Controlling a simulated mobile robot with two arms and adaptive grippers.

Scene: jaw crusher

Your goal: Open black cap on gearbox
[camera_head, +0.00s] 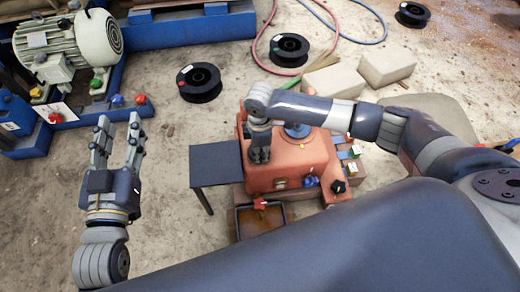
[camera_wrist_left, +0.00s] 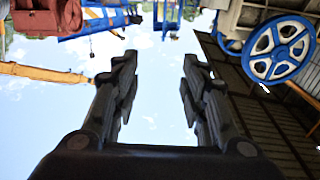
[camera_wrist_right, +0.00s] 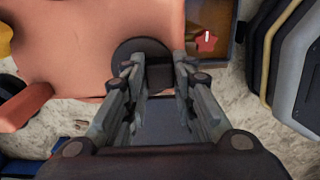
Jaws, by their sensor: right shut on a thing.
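The orange-red gearbox (camera_head: 295,165) sits on the ground in the middle of the head view. My right gripper (camera_head: 259,152) points down onto the left part of its top and hides the cap there. In the right wrist view, the round black cap (camera_wrist_right: 138,46) lies on the gearbox (camera_wrist_right: 80,45), with a dark raised block between the fingertips. My right gripper (camera_wrist_right: 158,72) is shut on this block. My left gripper (camera_head: 119,140) is open and empty, held up left of the gearbox; in the left wrist view its fingers (camera_wrist_left: 160,65) stand wide apart against the sky.
A small dark table (camera_head: 215,163) stands left of the gearbox. A tray (camera_head: 240,220) of brown liquid lies below a red tap (camera_head: 260,203). A motor (camera_head: 70,45) stands at upper left. Black spools (camera_head: 199,82), pale blocks (camera_head: 387,65) and hoses lie behind.

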